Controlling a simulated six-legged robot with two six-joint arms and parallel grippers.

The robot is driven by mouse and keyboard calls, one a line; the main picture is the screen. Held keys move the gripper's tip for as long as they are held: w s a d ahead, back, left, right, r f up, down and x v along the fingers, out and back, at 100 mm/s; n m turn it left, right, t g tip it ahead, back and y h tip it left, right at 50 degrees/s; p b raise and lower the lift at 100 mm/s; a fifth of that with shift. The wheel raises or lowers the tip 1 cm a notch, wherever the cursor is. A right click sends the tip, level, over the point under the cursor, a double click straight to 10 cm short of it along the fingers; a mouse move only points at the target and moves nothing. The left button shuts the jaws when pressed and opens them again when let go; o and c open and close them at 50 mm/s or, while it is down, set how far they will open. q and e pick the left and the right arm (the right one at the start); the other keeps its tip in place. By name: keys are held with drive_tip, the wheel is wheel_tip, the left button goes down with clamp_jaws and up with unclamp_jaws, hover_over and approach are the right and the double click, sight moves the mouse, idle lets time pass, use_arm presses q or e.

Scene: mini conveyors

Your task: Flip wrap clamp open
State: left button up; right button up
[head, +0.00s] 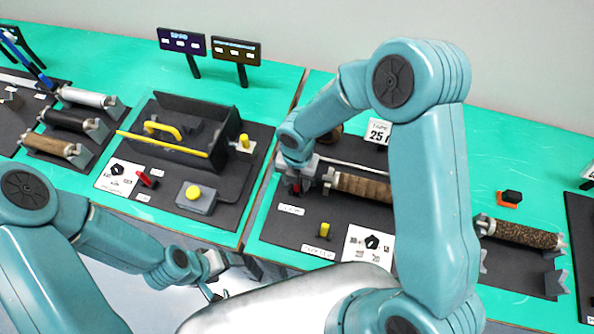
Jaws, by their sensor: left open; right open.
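A small red part (295,187) sits by a white label at the left end of the roll station; it may be the wrap clamp, but my gripper covers most of it and its position is unclear. My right gripper (301,180) is open directly over this part, with its fingers around or beside it; contact cannot be made out. A brown roll (360,188) lies just right of it, partly behind my arm. My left gripper (240,267) is open and empty in front of the table's near edge, away from the stations.
A dark station board (310,225) carries a yellow knob (325,230). The left station has a yellow bar (165,145), a red lever (147,179) and a yellow button (193,192). A textured roll (522,235) lies at right. Two small displays (182,41) stand behind.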

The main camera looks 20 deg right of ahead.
wheel_tip(320, 180, up, 16)
drive_tip(key=b, duration=0.1)
drive_tip(key=shift+w+d+b, duration=0.25)
drive_tip(key=shift+w+b, duration=0.05)
drive_tip(key=shift+w, duration=0.1)
drive_tip(key=shift+s+f, duration=0.1)
drive_tip(key=shift+s, duration=0.05)
